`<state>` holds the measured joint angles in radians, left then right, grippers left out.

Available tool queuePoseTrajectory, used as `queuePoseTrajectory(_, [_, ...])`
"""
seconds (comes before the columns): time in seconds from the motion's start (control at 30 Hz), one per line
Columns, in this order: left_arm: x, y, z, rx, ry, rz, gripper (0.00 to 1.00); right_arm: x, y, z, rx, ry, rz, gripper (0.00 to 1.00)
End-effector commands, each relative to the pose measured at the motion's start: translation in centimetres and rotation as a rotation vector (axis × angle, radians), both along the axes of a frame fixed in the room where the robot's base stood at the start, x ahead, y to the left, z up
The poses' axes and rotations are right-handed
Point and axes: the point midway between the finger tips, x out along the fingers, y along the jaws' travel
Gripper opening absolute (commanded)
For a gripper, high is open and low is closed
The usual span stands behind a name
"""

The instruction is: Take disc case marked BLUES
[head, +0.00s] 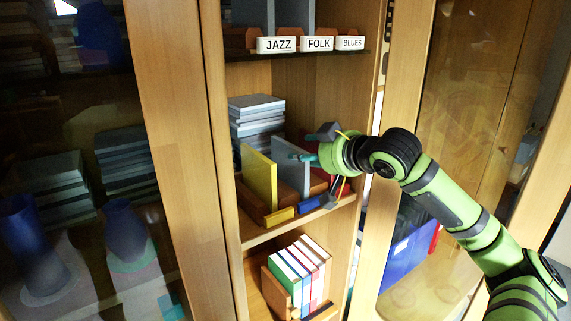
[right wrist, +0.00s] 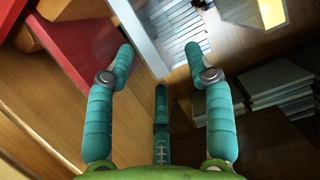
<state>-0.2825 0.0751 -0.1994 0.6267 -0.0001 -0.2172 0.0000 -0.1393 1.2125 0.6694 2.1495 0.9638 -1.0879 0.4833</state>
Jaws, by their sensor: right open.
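A white label reading BLUES (head: 351,43) sits at the right of the upper shelf's front, beside the FOLK (head: 317,44) and JAZZ (head: 277,45) labels. I cannot make out a disc case with BLUES written on it. On the shelf below stand an upright yellow panel (head: 259,178), a grey panel (head: 289,168) and a red one, mostly hidden by my right gripper (head: 300,158). The right gripper is open and empty, its teal fingers reaching in near the grey panel. In the right wrist view, the red panel (right wrist: 82,45) is left of the fingers (right wrist: 160,60).
A stack of grey cases (head: 256,112) lies behind the panels. Yellow (head: 280,217) and blue (head: 309,203) tags front the wooden holder. Several colored upright cases (head: 302,270) stand on the shelf below. Wooden cabinet uprights (head: 180,150) and a glass door bound the opening.

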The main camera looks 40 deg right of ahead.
Motion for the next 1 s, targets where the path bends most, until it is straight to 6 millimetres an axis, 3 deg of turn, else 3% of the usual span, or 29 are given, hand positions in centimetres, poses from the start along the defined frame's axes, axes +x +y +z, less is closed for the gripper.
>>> queuePoseTrajectory(0.03, [-2.0,0.1,0.3,0.003,0.033,-0.001,0.51,0.5,-0.1,-0.1,-0.002,0.005,-0.001,0.53])
queuePoseTrajectory(0.1, [-3.9,0.3,0.5,0.007,0.063,-0.003,0.51,1.1,-0.2,-0.4,-0.003,0.005,-0.001,0.53])
queuePoseTrajectory(0.2, [-4.8,0.4,1.2,0.008,0.077,-0.004,0.51,2.4,-0.3,-0.9,-0.005,0.008,-0.001,0.53])
queuePoseTrajectory(0.53, [-0.5,0.2,1.9,0.003,0.006,-0.005,0.51,5.2,-0.5,-2.3,-0.003,0.003,0.001,0.53])
queuePoseTrajectory(0.77, [-0.7,0.3,1.9,0.005,0.010,-0.003,0.51,5.3,-0.6,-2.4,-0.002,0.002,0.001,0.53])
queuePoseTrajectory(0.8, [-0.9,0.4,1.9,0.005,0.013,-0.003,0.51,5.3,-0.6,-2.4,-0.002,0.002,0.001,0.45])
queuePoseTrajectory(0.9, [-1.6,0.4,1.8,0.006,0.024,-0.001,0.51,5.3,-0.5,-2.4,-0.002,0.002,0.001,0.05])
queuePoseTrajectory(0.93, [-1.8,0.4,1.8,0.006,0.027,-0.002,0.51,5.3,-0.5,-2.4,-0.002,0.002,0.001,0.00])
queuePoseTrajectory(1.0, [-2.2,0.5,1.8,0.007,0.033,-0.001,0.51,5.3,-0.5,-2.4,-0.002,0.003,0.001,0.00])
